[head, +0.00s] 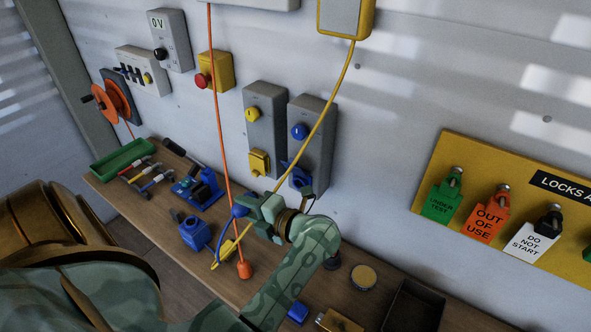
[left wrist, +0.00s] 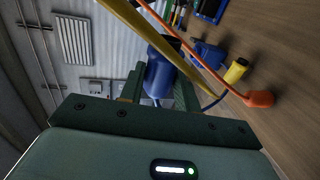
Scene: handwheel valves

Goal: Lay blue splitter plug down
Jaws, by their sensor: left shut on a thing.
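My left gripper (head: 250,208) is shut on the blue plug (head: 239,210) and holds it above the workbench. In the left wrist view the blue plug (left wrist: 160,76) sits between the two fingers (left wrist: 158,92), and a thin blue cable runs from it toward the bench. A blue box (head: 195,232), which looks like the splitter, stands on the bench left of the gripper; a blue box also shows in the left wrist view (left wrist: 208,54). My right gripper is not in view.
An orange cable with an orange connector (head: 244,269) and a yellow cable with a yellow connector (head: 228,250) hang close to the gripper. The workbench (head: 215,288) also bears a green tray (head: 122,160), tools and a dark open box (head: 415,305). Grey wall units (head: 312,140) stand behind.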

